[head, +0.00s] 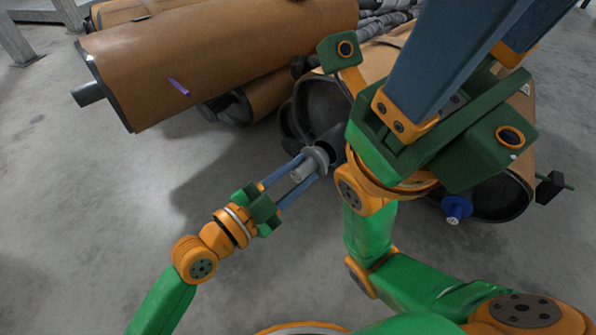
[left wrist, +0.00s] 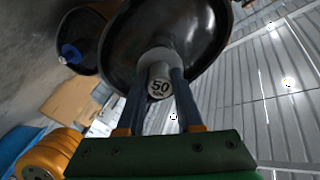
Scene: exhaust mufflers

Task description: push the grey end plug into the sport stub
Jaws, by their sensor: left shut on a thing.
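The grey end plug (head: 302,172) has a wide flange and a narrower round end. In the left wrist view the grey end plug (left wrist: 160,86) shows a "50" label on its near face. My left gripper (head: 313,163) is shut on it, one blue finger on each side. The plug's flange is at the mouth of a dark stub (head: 331,146) on a muffler end; how deep it sits cannot be told. My right arm hides part of this muffler. My right gripper (head: 400,135) points up close to the camera; its fingertips are out of the frame.
A large brown muffler (head: 220,55) with a purple mark lies at the upper left, atop others. A blue plug (head: 456,208) sits at a dark muffler end on the right; this blue plug also shows in the left wrist view (left wrist: 70,54). Concrete floor (head: 80,210) is clear at left.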

